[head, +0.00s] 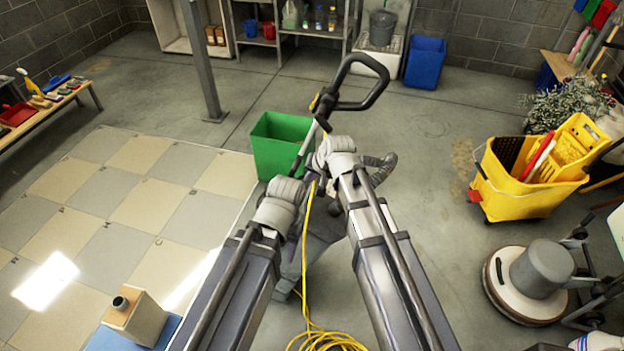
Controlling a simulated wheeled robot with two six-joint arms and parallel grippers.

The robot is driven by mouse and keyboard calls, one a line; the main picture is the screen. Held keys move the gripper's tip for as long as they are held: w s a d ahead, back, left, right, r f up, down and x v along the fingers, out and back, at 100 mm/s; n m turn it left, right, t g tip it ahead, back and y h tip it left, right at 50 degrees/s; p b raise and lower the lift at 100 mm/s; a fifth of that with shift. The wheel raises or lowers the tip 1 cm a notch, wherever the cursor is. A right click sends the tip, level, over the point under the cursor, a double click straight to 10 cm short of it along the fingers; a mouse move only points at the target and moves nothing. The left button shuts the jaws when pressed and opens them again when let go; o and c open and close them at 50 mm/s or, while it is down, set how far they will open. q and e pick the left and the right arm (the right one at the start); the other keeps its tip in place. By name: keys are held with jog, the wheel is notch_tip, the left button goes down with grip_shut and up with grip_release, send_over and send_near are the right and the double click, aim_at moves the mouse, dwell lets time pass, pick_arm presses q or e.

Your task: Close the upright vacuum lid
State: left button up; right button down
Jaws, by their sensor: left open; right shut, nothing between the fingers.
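The upright vacuum stands in the middle of the head view, mostly behind my arms. Its black loop handle (366,98) rises on a slim pole, and part of its grey body (318,246) shows between the arms. I cannot make out its lid or how far open it is. My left gripper (322,187) is the lower one, close to the vacuum's upper part; it is open, but its fingers are hard to see. My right gripper (384,168) is a little higher and to the right, shut with nothing in it. Contact with the vacuum cannot be told.
A yellow cord (322,338) hangs down and coils on the floor. A green bin (275,142) stands just behind-left of the vacuum. A yellow mop bucket (520,180) and a floor polisher (538,275) are at right. A box (140,318) is at lower left. Tiled floor at left is clear.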

aim_at(305, 193)
jog(key=b+x, duration=0.5)
jog(key=x, duration=0.2)
pick_arm(q)
notch_tip(305, 193, down, 6)
jog(key=shift+r, duration=0.1)
pick_arm(e)
jog(key=shift+r, duration=0.1)
jog(key=shift+h, duration=0.5)
jog(key=a+f+b, duration=0.1)
jog(key=a+f, duration=0.1)
jog(key=w+a+f+b, duration=0.1)
jog(key=a+f+b, duration=0.1)
jog(key=shift+w+f, duration=0.15)
pick_arm(q)
notch_tip(305, 193, down, 3)
jog(key=shift+f, duration=0.2)
jog(key=shift+r, duration=0.1)
notch_tip(305, 193, up, 9)
jog(key=a+p, duration=0.1)
jog(key=p, duration=0.8)
jog(key=shift+s+a, duration=0.4)
jog(key=shift+s, duration=0.05)
pick_arm(e)
jog(key=a+v, duration=0.2)
jog(key=v, duration=0.8)
jog(key=shift+w+d+r, duration=0.3)
jog(key=shift+r, duration=0.1)
